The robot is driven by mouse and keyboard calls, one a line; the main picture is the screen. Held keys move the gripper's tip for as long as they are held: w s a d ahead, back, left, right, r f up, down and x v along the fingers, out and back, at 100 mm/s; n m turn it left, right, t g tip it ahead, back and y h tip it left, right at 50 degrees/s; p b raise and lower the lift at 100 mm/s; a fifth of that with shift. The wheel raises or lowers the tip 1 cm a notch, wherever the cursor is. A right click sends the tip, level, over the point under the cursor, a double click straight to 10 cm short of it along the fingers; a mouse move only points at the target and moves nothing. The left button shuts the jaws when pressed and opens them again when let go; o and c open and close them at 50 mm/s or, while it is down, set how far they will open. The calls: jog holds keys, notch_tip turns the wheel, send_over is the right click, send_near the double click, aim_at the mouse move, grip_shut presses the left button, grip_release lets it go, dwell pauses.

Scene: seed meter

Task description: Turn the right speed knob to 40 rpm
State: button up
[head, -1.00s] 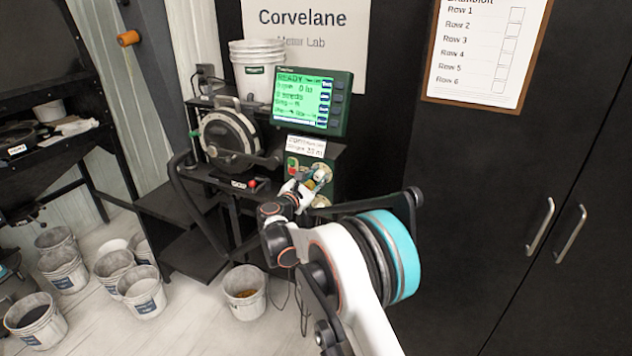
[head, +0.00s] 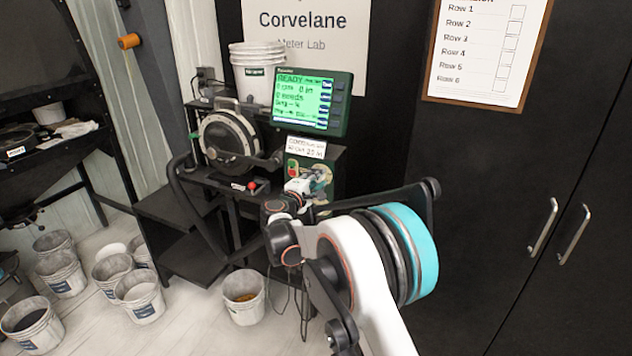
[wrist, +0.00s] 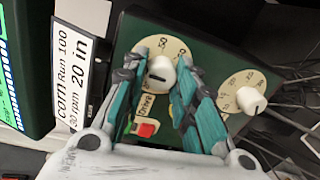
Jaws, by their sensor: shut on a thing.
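The control panel (wrist: 215,55) is green and carries two white knobs on round cream dials. The upper knob (wrist: 160,74) has a dark mark on its face, and 50 and 30 show on its dial. My gripper (wrist: 166,66) has its teal fingers shut on this knob, one on each side, covering part of the dial. The lower knob (wrist: 250,100) is free, with 20, 30 and 40 around it. In the head view my gripper (head: 304,184) is at the panel and hides much of it. I cannot read the upper knob's exact setting.
A red button (wrist: 145,129) sits close to the fingers. A card (wrist: 78,65) reads corn, Run 100, 30 rpm, 20 in. The lit display (head: 305,100) reads READY. Cables hang beside the lower knob. A pail (head: 243,297) stands on the floor below.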

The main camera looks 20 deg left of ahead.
jog(key=shift+m, duration=2.1)
jog(key=o, duration=1)
jog(key=shift+o, duration=0.2)
jog(key=s, duration=1.2)
jog(key=shift+a+r, duration=0.35)
jog(key=shift+r, duration=0.05)
jog(key=shift+w, duration=0.1)
